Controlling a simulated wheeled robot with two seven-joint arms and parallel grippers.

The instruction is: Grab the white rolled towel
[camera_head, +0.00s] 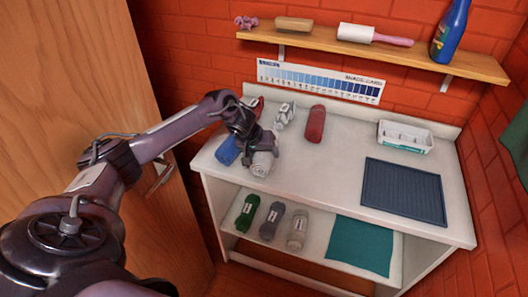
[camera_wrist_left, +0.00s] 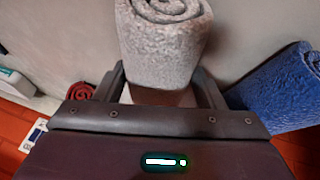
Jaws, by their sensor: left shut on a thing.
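The white rolled towel (camera_head: 262,164) is at the front left of the white counter in the head view, its spiral end partly showing. In the left wrist view the towel (camera_wrist_left: 163,45) looks pale grey-white and fluffy, upright between the two fingers. My left gripper (camera_head: 257,146) is shut on it; the gripper also shows in the wrist view (camera_wrist_left: 164,88). I cannot tell whether the towel still touches the counter. My right gripper is not in view.
A blue roll (camera_head: 227,151) lies close to the left of my gripper. A red roll (camera_head: 315,124), a pale roll (camera_head: 285,114), a white basket (camera_head: 405,137) and a dark mat (camera_head: 403,190) are on the counter (camera_head: 335,175). Several rolls lie on the lower shelf (camera_head: 320,225).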

